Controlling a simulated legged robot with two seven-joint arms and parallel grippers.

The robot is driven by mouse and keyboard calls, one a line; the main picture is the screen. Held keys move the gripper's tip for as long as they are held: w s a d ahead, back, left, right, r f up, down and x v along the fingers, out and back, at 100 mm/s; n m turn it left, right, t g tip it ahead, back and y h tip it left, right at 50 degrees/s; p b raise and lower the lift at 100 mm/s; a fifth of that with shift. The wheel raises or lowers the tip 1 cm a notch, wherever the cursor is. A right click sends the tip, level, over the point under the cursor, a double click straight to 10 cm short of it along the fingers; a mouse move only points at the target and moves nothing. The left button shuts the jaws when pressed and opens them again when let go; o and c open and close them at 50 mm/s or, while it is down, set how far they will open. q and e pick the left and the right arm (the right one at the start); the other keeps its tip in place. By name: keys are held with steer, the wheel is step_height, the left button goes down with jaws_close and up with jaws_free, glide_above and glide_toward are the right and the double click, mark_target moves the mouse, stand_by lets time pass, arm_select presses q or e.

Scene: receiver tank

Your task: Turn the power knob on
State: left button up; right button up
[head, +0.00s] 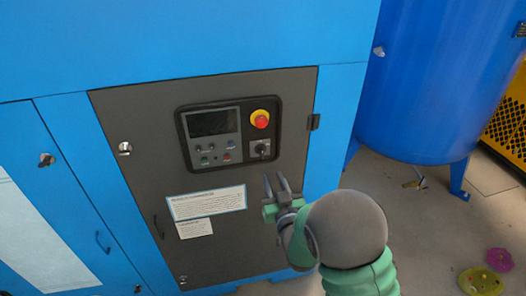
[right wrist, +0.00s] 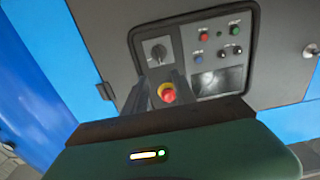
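The power knob (head: 261,149) is a small dark rotary switch on a light square plate, at the lower right of the control panel (head: 272,103). It also shows in the right wrist view, where the knob (right wrist: 158,52) sits just beyond the fingertips. My right gripper (head: 275,180) is below the knob in the head view, fingers pointing up toward it. Its two fingers are apart with nothing between them, and it looks clear of the knob. In the right wrist view the gripper (right wrist: 161,78) frames the red emergency button (right wrist: 167,92). My left gripper is out of view.
The red emergency button on its yellow base (head: 260,119) is directly above the knob. A dark screen (head: 212,122) and small coloured buttons lie left of it. A blue tank (head: 430,80) is at right.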

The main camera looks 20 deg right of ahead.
mark_target(262, 152)
steer(key=w+p, duration=0.2)
steer(key=w, duration=1)
steer(key=shift+d, duration=0.2)
steer(key=shift+w, duration=0.55)
steer(key=shift+s, duration=0.1)
jaws_close()
